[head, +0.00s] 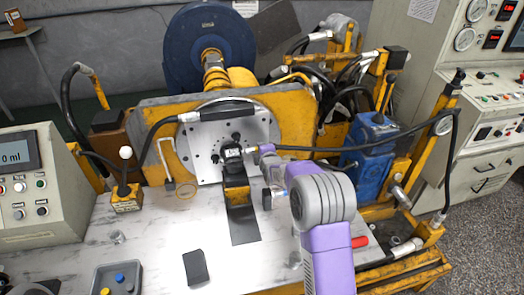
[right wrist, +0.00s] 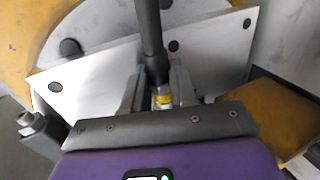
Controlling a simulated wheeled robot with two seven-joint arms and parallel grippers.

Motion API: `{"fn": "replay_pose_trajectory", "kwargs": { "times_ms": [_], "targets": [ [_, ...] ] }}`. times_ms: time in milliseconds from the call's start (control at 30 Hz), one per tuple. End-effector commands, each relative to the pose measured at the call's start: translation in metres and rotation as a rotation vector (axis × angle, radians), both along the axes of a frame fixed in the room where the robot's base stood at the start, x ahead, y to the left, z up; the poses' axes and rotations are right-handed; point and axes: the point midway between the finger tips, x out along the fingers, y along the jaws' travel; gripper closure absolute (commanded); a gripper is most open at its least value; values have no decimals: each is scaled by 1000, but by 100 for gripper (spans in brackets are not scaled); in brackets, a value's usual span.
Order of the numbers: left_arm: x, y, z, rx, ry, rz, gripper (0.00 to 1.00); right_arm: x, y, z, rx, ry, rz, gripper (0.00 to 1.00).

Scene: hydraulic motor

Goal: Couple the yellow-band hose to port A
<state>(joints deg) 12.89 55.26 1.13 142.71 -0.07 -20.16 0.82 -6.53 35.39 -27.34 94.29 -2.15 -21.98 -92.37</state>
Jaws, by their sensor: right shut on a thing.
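The black yellow-band hose (head: 345,149) runs from the post at the right across to the motor at the centre. My right gripper (head: 266,160) is shut on its end fitting, beside the motor. In the right wrist view the yellow band (right wrist: 162,99) shows between the fingers of my right gripper (right wrist: 159,92), with the black hose (right wrist: 150,35) running up from it. The motor block (head: 233,167) stands in front of the pale bolted plate and carries a small white label. I cannot tell which port is A or whether the fitting touches it. My left gripper is out of view.
The pale plate (head: 205,146) stands behind the motor. A second black hose (head: 155,130) comes to the plate from the left. A dark box (head: 196,267) and a grey button box (head: 118,280) are on the bench.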

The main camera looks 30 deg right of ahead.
Motion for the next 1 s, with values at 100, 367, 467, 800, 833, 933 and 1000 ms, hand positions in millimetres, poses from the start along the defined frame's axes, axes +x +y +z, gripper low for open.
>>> {"fn": "replay_pose_trajectory", "kwargs": {
  "times_ms": [100,367,467,800,833,933,1000],
  "targets": [
    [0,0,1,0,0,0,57,1,1,1,0,-2,0,100],
    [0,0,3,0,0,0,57,2,6,1,0,-1,1,100],
    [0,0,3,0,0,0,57,2,9,1,1,-1,1,100],
    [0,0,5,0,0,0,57,3,12,0,1,-1,0,61],
    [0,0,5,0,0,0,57,3,12,0,0,-1,-1,57],
    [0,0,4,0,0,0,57,3,12,1,1,-1,0,44],
    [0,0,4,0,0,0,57,3,12,1,0,-3,-1,44]
  ]
}}
